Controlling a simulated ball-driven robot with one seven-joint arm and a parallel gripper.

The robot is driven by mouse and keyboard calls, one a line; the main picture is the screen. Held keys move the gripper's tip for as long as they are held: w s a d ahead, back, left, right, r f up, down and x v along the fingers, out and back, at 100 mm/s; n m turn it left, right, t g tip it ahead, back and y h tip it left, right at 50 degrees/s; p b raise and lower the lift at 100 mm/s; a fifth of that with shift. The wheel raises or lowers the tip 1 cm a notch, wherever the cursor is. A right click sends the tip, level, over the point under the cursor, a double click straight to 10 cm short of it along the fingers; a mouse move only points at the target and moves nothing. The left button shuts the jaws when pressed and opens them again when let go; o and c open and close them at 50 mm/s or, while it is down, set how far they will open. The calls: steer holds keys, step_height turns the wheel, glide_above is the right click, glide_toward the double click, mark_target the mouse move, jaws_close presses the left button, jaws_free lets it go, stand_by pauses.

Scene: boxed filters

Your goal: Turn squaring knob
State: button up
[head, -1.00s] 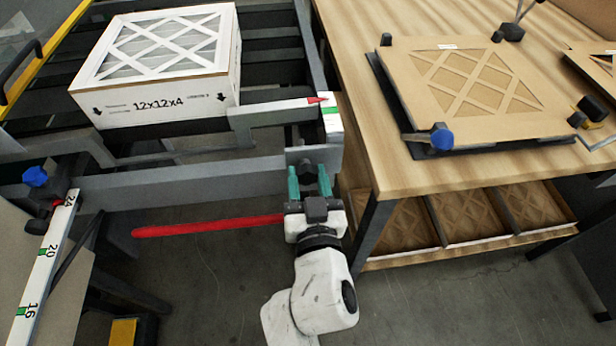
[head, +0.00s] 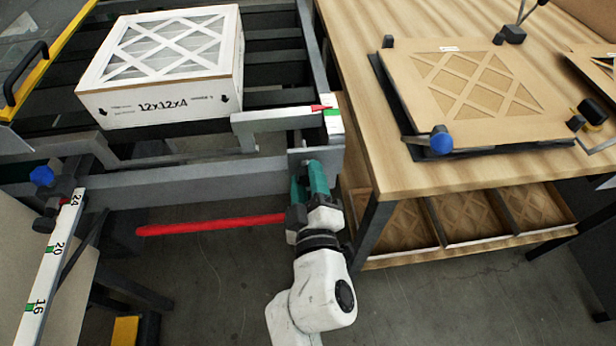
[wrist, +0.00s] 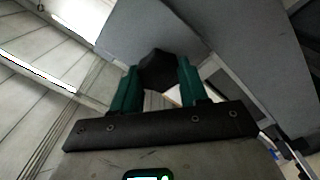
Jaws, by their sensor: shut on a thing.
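The squaring knob, a small black faceted knob (wrist: 158,70), sits between my two green fingers in the wrist view. My gripper (head: 309,172) is shut on it at the right end of the grey frame bar and is rolled over, so one finger stands higher. The knob is mostly hidden by the fingers in the head view. The grey bracket (head: 280,119) with a red pointer (head: 320,108) lies above it, beside a white scale (head: 333,122) with a green mark. A white boxed filter (head: 165,70) marked 12x12x4 rests behind the bracket.
A red bar (head: 210,225) extends left of my gripper. A wooden bench (head: 400,180) with a cardboard-framed filter (head: 480,95) is close on the right. A blue knob (head: 42,176) and a long numbered scale (head: 48,265) are at left. Bare floor lies below.

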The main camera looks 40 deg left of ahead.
steer(key=n, duration=0.3)
steer(key=shift+n+p, duration=0.3)
steer(key=shift+n, duration=0.1)
steer(key=shift+f+n, duration=0.15)
steer(key=shift+n, duration=1.75)
steer(key=shift+s, duration=0.1)
steer(key=o, duration=1.1)
steer(key=shift+c, duration=0.2)
steer(key=p+v, duration=0.2)
steer(key=v, duration=0.8)
steer(key=shift+s+d, duration=0.2)
steer(key=shift+s, duration=0.1)
